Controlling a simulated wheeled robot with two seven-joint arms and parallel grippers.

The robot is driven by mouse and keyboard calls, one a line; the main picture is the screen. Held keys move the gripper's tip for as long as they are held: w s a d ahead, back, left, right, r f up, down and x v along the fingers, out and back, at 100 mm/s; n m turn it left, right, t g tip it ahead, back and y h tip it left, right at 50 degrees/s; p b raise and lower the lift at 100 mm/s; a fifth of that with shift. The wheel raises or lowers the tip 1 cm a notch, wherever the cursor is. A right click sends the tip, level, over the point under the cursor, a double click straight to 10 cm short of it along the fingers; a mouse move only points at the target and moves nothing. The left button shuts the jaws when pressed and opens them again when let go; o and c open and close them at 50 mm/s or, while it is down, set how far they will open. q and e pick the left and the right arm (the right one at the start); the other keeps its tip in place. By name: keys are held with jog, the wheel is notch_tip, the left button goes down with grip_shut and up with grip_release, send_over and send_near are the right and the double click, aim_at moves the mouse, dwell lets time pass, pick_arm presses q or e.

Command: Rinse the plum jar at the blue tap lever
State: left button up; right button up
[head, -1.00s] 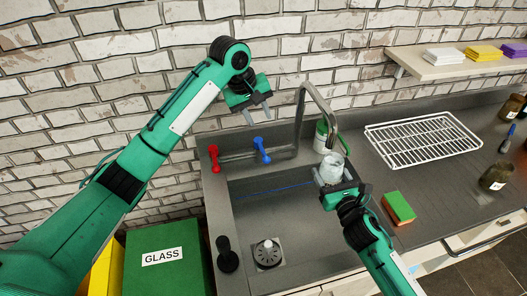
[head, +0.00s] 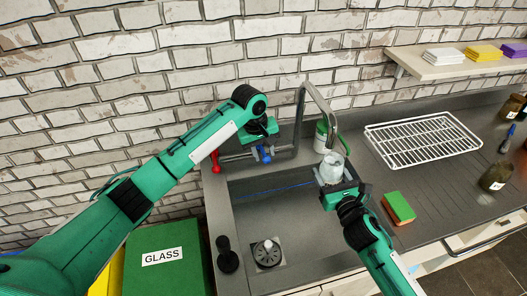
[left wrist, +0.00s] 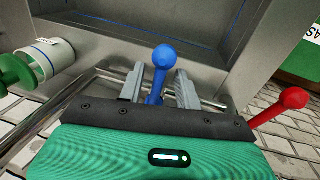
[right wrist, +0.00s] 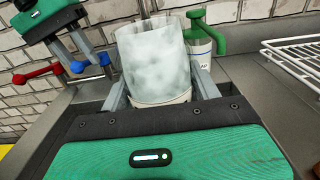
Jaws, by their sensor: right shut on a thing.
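The jar (head: 331,168) is pale, cloudy glass and upright under the end of the tap spout (head: 318,105). My right gripper (head: 337,184) is shut on it, one finger on each side, as the right wrist view shows (right wrist: 160,65). No plum label can be read on it. The blue tap lever (left wrist: 161,62) stands between the fingers of my left gripper (left wrist: 160,86). Those fingers are open, with a gap on each side of the lever. In the head view the blue lever (head: 264,155) is partly hidden by that gripper. I see no clear water stream.
The red lever (head: 215,163) is close left of my left gripper. A green-topped pump bottle (head: 321,132) stands behind the jar. A sponge (head: 398,207) and a wire rack (head: 424,141) are on the right. The sink basin (head: 290,215) below is clear around its drain.

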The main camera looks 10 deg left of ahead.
pick_arm(q)
jog(key=shift+f, duration=0.2)
jog(key=shift+c, duration=0.2)
grip_shut()
jog(key=shift+w+d+n, duration=0.25)
jog(key=shift+d+n, duration=0.25)
jog(key=shift+n, duration=0.2)
jog(key=shift+o, duration=0.2)
grip_release()
jog(key=shift+r, duration=0.15)
